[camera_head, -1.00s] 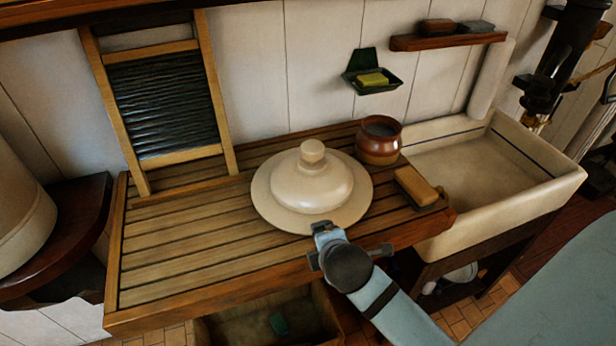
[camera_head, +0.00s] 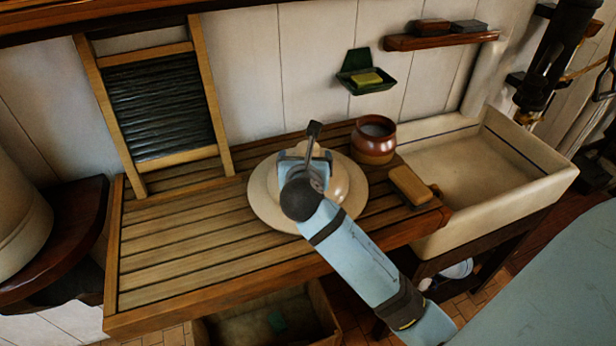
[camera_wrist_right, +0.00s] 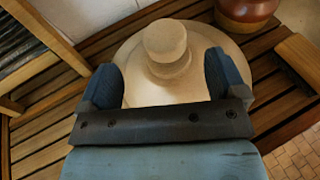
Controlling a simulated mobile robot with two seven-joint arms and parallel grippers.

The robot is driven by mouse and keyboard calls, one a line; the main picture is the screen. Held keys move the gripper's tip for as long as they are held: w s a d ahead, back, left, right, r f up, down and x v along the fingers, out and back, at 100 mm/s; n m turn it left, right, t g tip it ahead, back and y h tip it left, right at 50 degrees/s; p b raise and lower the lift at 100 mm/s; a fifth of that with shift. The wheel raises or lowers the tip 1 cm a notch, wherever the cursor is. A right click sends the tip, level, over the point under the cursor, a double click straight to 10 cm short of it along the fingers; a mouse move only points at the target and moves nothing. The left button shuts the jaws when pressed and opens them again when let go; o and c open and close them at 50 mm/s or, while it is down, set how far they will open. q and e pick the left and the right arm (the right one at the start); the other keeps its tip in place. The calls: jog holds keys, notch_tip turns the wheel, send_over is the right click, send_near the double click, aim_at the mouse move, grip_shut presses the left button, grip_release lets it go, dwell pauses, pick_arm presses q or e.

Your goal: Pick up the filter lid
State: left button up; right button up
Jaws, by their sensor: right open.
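The filter lid is a cream, round, domed lid with a wide flat rim and a knob on top. It lies on the slatted wooden drainboard, and its rim (camera_head: 268,213) shows around my arm in the head view. My right gripper (camera_head: 308,160) is over the lid and hides its knob there. In the right wrist view the lid's knob (camera_wrist_right: 166,42) stands just ahead of and between the two blue fingers of my right gripper (camera_wrist_right: 166,75). The fingers are spread and apart from the knob. My left gripper is not in view.
A brown jar (camera_head: 374,140) stands close behind the lid to the right. A tan block (camera_head: 411,186) lies right of the lid, beside the cream sink (camera_head: 480,170). A washboard (camera_head: 160,105) leans on the wall. The drainboard's left part (camera_head: 180,255) is clear.

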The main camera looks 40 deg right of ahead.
jog(key=x, duration=0.2)
jog(key=p+x, duration=0.1)
jog(key=x, duration=0.5)
jog(key=shift+s+d+f, duration=0.15)
jog(key=shift+f, duration=0.15)
grip_shut()
jog(key=shift+r+p, duration=0.15)
jog(key=shift+p, duration=0.15)
